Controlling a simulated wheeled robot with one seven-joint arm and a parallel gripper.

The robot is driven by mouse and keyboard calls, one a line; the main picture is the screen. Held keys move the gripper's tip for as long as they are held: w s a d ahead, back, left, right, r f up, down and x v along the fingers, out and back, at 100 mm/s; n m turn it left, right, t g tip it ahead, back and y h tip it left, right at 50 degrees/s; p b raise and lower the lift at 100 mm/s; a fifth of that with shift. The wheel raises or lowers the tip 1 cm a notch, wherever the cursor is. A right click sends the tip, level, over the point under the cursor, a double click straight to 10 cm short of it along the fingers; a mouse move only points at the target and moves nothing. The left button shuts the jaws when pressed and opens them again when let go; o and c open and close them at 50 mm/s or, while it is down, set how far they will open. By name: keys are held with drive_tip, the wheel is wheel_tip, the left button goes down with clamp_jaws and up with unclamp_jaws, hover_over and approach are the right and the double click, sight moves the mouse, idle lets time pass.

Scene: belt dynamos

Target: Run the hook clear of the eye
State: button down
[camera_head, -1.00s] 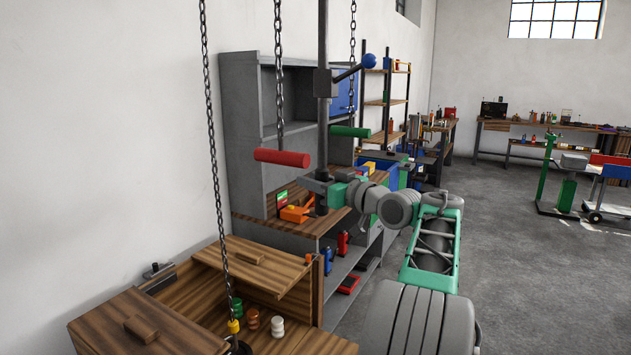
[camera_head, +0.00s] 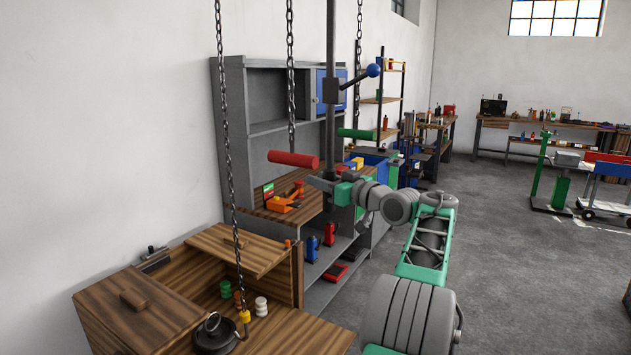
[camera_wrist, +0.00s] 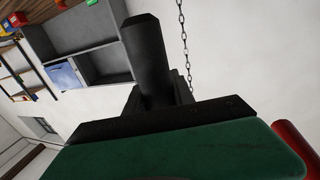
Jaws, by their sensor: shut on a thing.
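The eye, a ring (camera_head: 212,322), stands on top of a round dark weight (camera_head: 213,341) on the wooden bench. The hook shows to the right of the ring with a gap in the picture, close by the weight's right edge; depth is hard to judge. My gripper (camera_head: 326,182) is shut on the lower part of a dark upright post (camera_head: 331,130). The post (camera_wrist: 150,60) also fills the middle of the wrist view; the fingertips are partly hidden.
A red handle (camera_head: 293,160) and a green handle (camera_head: 357,134) hang on chains beside the post. A lever with a blue ball (camera_head: 373,70) sticks out of it. Several small jars (camera_head: 261,306), a raised wooden lid (camera_head: 241,250) and a grey cabinet (camera_head: 232,130) are near.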

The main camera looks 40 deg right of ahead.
drive_tip(key=c, duration=1.1)
unclamp_jaws()
drive_tip(key=shift+o, duration=0.2)
drive_tip(key=shift+s, duration=0.15)
drive_tip(key=s+b, duration=0.2)
drive_tip(key=s, duration=0.5)
drive_tip(key=shift+s, duration=0.3)
drive_tip(key=shift+a, duration=0.1)
